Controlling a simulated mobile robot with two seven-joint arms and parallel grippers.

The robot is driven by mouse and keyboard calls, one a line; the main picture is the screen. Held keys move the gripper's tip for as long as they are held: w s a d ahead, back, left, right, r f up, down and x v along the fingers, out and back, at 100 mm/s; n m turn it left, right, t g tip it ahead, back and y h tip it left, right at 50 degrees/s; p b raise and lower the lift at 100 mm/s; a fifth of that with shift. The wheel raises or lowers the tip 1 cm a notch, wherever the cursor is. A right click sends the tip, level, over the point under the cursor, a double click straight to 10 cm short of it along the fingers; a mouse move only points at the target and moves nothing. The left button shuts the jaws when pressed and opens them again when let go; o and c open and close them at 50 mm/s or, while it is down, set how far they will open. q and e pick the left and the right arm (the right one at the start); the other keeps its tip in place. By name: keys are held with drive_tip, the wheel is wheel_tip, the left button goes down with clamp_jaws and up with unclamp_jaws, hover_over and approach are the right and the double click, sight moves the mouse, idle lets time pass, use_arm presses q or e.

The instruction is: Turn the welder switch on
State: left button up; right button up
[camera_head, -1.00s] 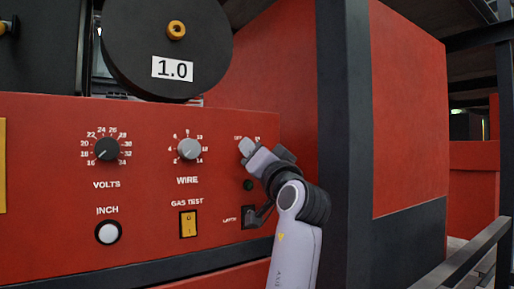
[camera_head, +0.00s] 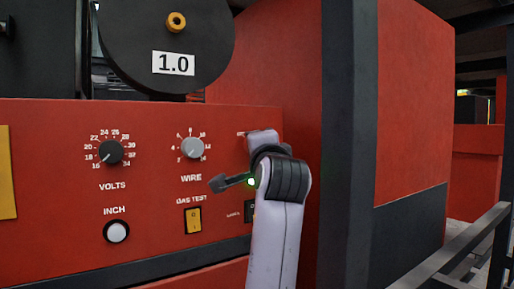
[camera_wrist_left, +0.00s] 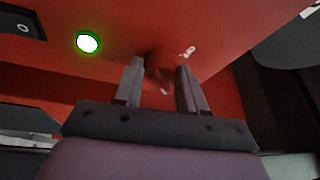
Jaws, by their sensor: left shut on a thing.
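The red welder panel (camera_head: 60,200) fills the left of the head view. My left arm reaches up to its right end, and its wrist hides the switch there. In the wrist view my left gripper (camera_wrist_left: 160,64) is shut on the switch knob (camera_wrist_left: 161,80), a dim reddish shape between the two fingers against the panel. The knob's exact angle is hard to tell. The round indicator light (camera_head: 251,181) beside the wrist is lit bright green; it also glows in the wrist view (camera_wrist_left: 88,43). My right gripper is in neither view.
The volts knob (camera_head: 109,152), wire knob (camera_head: 192,147), white inch button (camera_head: 117,232) and yellow gas test rocker (camera_head: 193,220) are left of my arm. A black rocker (camera_head: 249,212) is partly behind my arm. A dark post (camera_head: 350,150) stands at right.

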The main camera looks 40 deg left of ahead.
use_arm(q)
drive_tip(key=shift+m, duration=0.3)
drive_tip(key=o, duration=1.1)
drive_tip(key=shift+c, duration=0.2)
drive_tip(key=r+b+v, duration=0.1)
drive_tip(key=b+v, duration=0.1)
drive_tip(key=v, duration=0.5)
drive_tip(key=shift+f, duration=0.45)
